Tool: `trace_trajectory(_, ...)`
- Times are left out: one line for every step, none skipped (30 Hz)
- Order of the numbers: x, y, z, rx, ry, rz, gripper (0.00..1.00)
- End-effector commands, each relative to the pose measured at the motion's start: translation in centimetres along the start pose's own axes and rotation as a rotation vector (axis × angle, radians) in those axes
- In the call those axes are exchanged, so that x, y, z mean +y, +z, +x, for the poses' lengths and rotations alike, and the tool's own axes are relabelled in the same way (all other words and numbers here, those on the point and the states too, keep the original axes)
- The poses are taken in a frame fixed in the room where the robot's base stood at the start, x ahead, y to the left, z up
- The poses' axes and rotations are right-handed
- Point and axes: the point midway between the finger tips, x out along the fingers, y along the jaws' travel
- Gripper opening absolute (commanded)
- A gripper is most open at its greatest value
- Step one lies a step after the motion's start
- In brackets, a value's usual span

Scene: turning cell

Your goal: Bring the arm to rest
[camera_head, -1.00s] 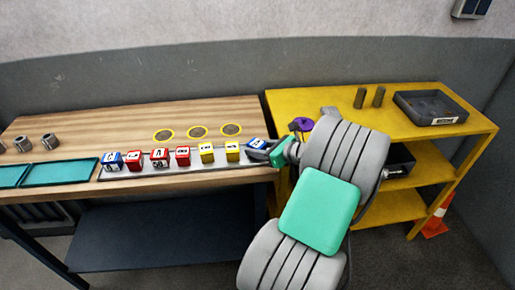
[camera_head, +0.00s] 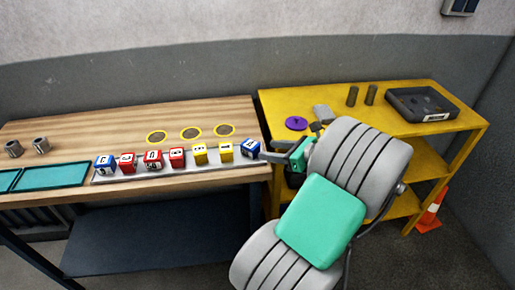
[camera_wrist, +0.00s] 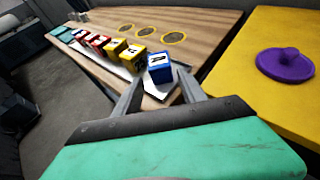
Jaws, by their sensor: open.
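My gripper (camera_head: 284,154) is at the right end of the wooden bench, beside the last blue block (camera_head: 250,148). In the wrist view my gripper (camera_wrist: 155,87) has its two fingers spread apart with nothing held between them. The blue block (camera_wrist: 159,67) stands just beyond the fingertips, apart from them as far as I can tell. My arm reaches up from the lower middle of the head view and hides part of the yellow table (camera_head: 284,101).
A grey strip (camera_head: 125,177) on the wooden bench (camera_head: 100,122) carries a row of blue, red and yellow blocks. Yellow-ringed discs lie behind it. Teal trays (camera_head: 55,175) are at left. The yellow table holds a purple knobbed disc (camera_head: 296,123), dark cylinders and a grey bin (camera_head: 422,104).

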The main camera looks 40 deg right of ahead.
Motion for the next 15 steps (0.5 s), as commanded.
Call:
trace_trajectory(-0.1, 0.0, -1.1, 0.0, -0.005, 0.001, 0.49)
trace_trajectory(-0.1, 0.0, -1.6, 0.0, -0.004, 0.001, 0.49)
trace_trajectory(-0.1, 0.0, -2.2, 0.0, -0.002, 0.002, 0.49)
trace_trajectory(-0.1, 0.0, -2.5, 0.0, -0.003, 0.002, 0.49)
trace_trajectory(-0.1, 0.0, -2.8, 0.0, -0.002, 0.001, 0.49)
trace_trajectory(0.0, 0.0, -3.0, 0.0, -0.001, 0.001, 0.49)
trace_trajectory(0.0, 0.0, -3.1, 0.0, 0.0, 0.001, 0.49)
trace_trajectory(0.0, 0.0, -3.2, 0.0, 0.0, 0.0, 0.49)
trace_trajectory(0.0, 0.0, -3.2, 0.0, 0.001, 0.0, 0.49)
trace_trajectory(0.0, 0.0, -3.2, 0.0, 0.001, 0.0, 0.49)
trace_trajectory(0.0, 0.0, -3.2, 0.0, 0.001, 0.0, 0.49)
trace_trajectory(0.0, 0.0, -3.2, 0.0, 0.001, 0.0, 0.49)
trace_trajectory(0.0, 0.0, -3.2, 0.0, 0.001, 0.0, 0.49)
trace_trajectory(0.0, 0.0, -3.2, 0.0, 0.001, 0.0, 0.49)
trace_trajectory(0.0, 0.0, -3.2, 0.0, 0.001, 0.0, 0.49)
